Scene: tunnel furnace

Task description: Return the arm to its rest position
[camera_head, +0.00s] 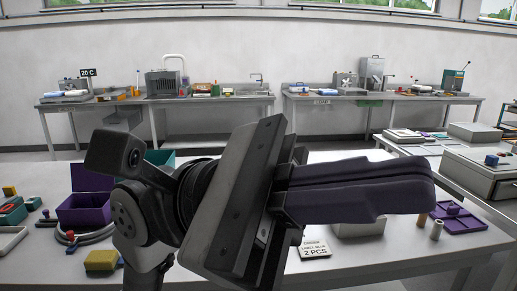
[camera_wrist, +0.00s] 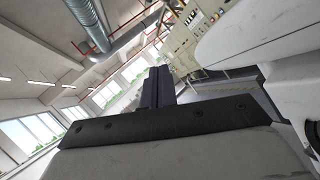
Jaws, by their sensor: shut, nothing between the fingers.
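My gripper (camera_head: 428,190) is raised in front of the head camera, above the near table (camera_head: 330,262). Its long dark fingers point to the right and lie together, with nothing between them. My arm and the wide grey gripper body fill the middle of the head view and hide part of the table. In the wrist view the closed fingers (camera_wrist: 160,78) point up the picture towards the far hall, tilted, and touch nothing.
A purple bin (camera_head: 85,208), a yellow block (camera_head: 101,261) and a "2 PCS" label card (camera_head: 315,250) are on the near table. A purple tray (camera_head: 470,222) is at right. Side benches with a grey box machine (camera_head: 490,165) stand beyond. The floor behind is clear.

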